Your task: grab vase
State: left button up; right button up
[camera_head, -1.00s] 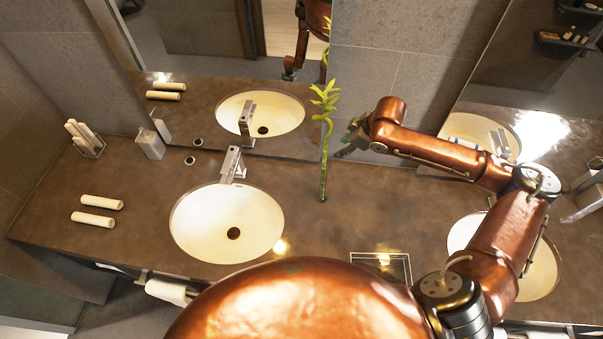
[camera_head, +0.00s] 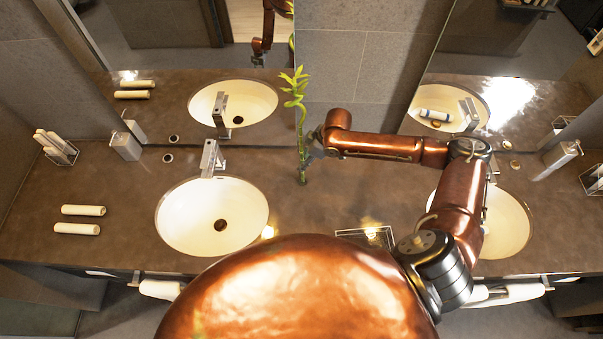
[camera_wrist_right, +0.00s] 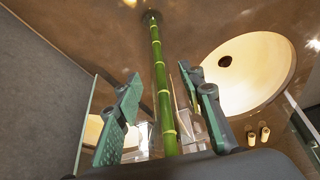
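A green bamboo stalk (camera_head: 301,135) with yellow-green leaves on top stands upright on the brown counter, between the two basins. A small dark foot (camera_head: 302,182) shows at its base; I cannot make out a separate vase body. My right gripper (camera_head: 309,150) is at the stalk's right side, about mid-height. In the right wrist view the bamboo stalk (camera_wrist_right: 162,90) runs between the two open fingers of the right gripper (camera_wrist_right: 158,82), with a gap visible on each side. My left gripper is not in view.
A white basin (camera_head: 212,217) lies left of the stalk, and another (camera_head: 505,222) is partly behind my right arm. A wire tray (camera_head: 366,236) sits near the front edge. Rolled towels (camera_head: 80,220) lie at left. The mirror and tiled wall (camera_head: 340,65) stand close behind.

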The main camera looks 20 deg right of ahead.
jog(key=shift+f, duration=0.15)
grip_shut()
dwell(0.4)
jog(key=shift+w, duration=0.1)
dwell(0.4)
